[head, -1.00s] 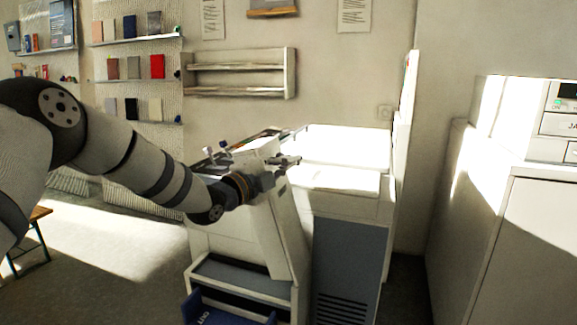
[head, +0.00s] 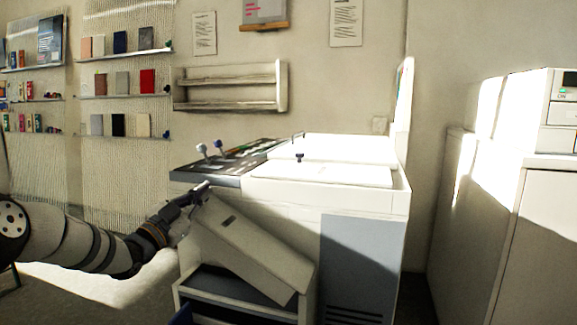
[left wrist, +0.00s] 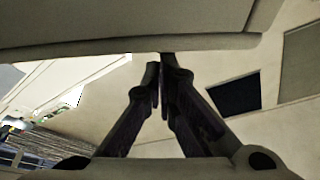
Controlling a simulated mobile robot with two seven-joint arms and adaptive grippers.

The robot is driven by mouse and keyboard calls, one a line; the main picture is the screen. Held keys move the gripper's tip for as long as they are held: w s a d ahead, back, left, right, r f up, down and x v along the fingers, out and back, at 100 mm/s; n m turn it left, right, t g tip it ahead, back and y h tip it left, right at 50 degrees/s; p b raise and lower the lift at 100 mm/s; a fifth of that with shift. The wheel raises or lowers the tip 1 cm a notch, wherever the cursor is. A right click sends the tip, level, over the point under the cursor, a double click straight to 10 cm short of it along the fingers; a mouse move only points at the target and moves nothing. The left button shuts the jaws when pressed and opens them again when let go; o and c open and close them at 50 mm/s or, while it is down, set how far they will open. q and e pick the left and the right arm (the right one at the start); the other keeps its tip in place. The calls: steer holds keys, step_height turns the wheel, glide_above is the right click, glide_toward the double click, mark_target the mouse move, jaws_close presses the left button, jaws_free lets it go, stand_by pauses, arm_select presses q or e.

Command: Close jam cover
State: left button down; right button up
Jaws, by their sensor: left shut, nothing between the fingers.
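The jam cover (head: 250,248) is a pale panel with a small dark slot on the front left of the white copier (head: 300,208). It hangs open, tilted, its upper left end standing out from the machine. My left gripper (head: 206,186) is shut and empty at that upper left end; whether it touches the panel is unclear. In the left wrist view, my left gripper (left wrist: 160,68) has its fingertips together just below the edge of a pale panel (left wrist: 130,35), which looks like the cover. My right gripper is out of view.
Below the cover is an open tray section (head: 235,288) with a blue piece (head: 181,315) at its left. The copier's control panel (head: 225,165) has small knobs. A cabinet (head: 500,230) stands at right, with floor between it and the copier.

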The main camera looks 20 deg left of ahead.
arm_select(q)
steer(key=a+f+n+t+y+b, duration=0.1)
steer(key=a+f+n+y+b, duration=0.2)
steer(key=f, duration=1.2)
steer(key=shift+a+f+n+y+b, duration=0.35)
steer(key=shift+a+n+b, duration=1.3)
steer(key=shift+n+b, duration=1.4)
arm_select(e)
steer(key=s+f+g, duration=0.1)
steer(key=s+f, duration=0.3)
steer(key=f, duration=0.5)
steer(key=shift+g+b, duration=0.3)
